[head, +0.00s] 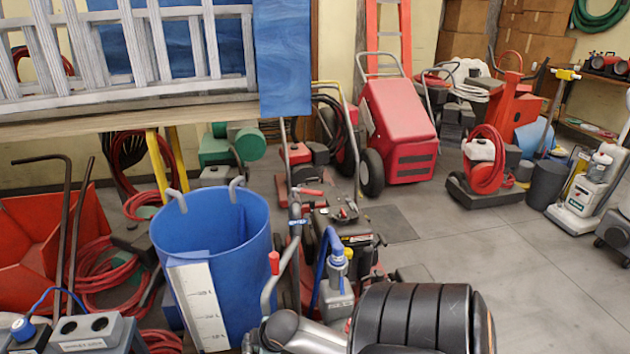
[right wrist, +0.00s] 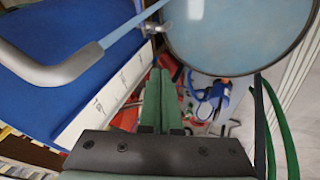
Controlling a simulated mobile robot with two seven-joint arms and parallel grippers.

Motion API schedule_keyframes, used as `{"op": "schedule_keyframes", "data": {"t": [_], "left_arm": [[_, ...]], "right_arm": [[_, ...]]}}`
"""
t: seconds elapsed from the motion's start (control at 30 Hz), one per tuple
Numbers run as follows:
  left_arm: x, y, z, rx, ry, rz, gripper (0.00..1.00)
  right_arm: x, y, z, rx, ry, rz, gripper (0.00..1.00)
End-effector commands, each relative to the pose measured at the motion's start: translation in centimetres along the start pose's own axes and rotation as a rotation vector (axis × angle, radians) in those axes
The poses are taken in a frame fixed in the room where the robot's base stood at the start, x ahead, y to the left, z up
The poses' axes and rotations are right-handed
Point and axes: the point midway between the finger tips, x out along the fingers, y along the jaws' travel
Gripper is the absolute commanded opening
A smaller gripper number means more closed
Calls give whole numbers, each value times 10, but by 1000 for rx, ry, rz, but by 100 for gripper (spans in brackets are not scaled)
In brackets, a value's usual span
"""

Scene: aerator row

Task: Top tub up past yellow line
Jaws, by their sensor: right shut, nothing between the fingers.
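A blue tub (head: 240,235) stands left of centre in the head view, with a white gauge strip (head: 200,307) on its front. The strip has dark litre marks; I cannot make out a yellow line. Two grey hooked pipes (head: 237,184) hang over the rim. The water level inside cannot be told. In the right wrist view, my right gripper (right wrist: 160,76) is shut and empty, its green fingers together. There, a blue wall with a white strip (right wrist: 100,105) lies to the left. A pale blue round surface (right wrist: 235,30) fills the top. My left gripper is not in view.
A blue-topped fitting with a hose (head: 337,260) stands right of the tub. A grey box with two round holes (head: 90,330) is at the lower left. Red machines (head: 398,130) and a ladder (head: 130,45) stand behind.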

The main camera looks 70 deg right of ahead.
Motion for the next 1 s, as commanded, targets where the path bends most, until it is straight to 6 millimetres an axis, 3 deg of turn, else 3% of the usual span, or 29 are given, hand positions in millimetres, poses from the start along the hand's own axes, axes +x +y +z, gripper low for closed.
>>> {"op": "schedule_keyframes", "data": {"t": [0.17, 0.37, 0.5, 0.6, 0.7, 0.83, 1.0], "left_arm": [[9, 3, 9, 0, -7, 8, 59], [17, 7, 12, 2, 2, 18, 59], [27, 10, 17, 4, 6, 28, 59], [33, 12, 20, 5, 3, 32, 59], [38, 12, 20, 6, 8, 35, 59], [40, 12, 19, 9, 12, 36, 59], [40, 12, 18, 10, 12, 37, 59]], "right_arm": [[6, -4, 1, -38, 225, 137, 0], [-16, 12, 14, -100, 418, 380, 0], [-46, 109, 51, -292, 373, 716, 0], [-76, 166, 79, -414, 281, 915, 0], [-106, 207, 103, -506, 182, 1070, 0], [-134, 235, 121, -574, 90, 1186, 0], [-140, 250, 124, -598, 57, 1221, 0]]}}
